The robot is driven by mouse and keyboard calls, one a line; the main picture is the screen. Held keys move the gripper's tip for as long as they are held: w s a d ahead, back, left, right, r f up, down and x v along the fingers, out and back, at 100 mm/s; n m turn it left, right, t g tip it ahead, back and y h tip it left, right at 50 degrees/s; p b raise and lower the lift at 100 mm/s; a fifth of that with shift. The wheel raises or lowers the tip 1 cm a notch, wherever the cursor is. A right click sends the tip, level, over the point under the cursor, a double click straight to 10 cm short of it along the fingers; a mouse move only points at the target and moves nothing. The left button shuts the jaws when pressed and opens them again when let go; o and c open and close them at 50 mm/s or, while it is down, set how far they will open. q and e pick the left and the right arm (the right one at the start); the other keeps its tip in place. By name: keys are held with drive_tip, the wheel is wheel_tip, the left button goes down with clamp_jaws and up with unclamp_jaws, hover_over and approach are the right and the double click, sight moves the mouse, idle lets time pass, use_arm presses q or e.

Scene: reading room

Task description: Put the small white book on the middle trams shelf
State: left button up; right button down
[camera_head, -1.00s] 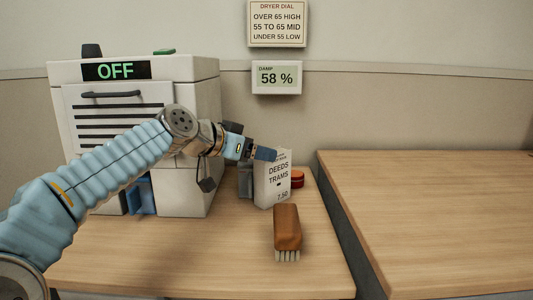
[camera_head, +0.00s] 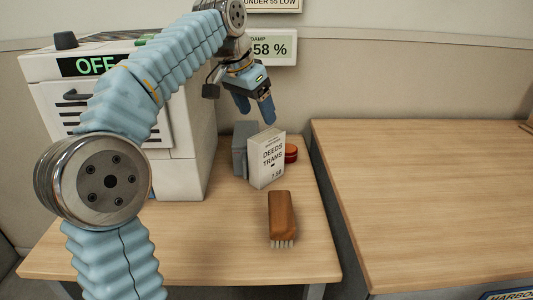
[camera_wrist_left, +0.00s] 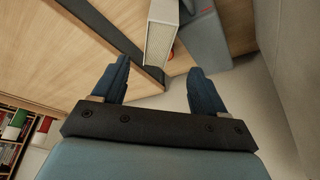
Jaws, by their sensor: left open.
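A small white book (camera_head: 267,162) stands upright on the wooden table. Its cover reads DEEDS, TRAMS and 7.50. A grey block (camera_head: 241,147), like a bookend, stands close beside it on the left. My left gripper (camera_head: 255,113) is open and empty, pointing down above the book, apart from it. In the left wrist view, the gap between the fingers (camera_wrist_left: 160,90) is empty; the book (camera_wrist_left: 162,28) shows beyond the fingertips, with the grey block (camera_wrist_left: 205,45) to its right. My right gripper is not in view. I cannot make out a trams shelf.
A wooden brush (camera_head: 282,215) lies in front of the book, and a red round tin (camera_head: 291,153) is behind it. A white dryer (camera_head: 190,115) reading OFF stands at left. A second table (camera_head: 430,200) at right is largely bare. Shelved books (camera_wrist_left: 10,152) show in the left wrist view.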

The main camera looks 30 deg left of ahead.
sight(266, 135)
use_arm(q)
drive_tip(key=x, duration=0.9)
drive_tip(key=shift+d, duration=0.15)
drive_tip(key=shift+f, duration=0.1)
drive_tip(key=shift+c, duration=0.3)
clamp_jaws()
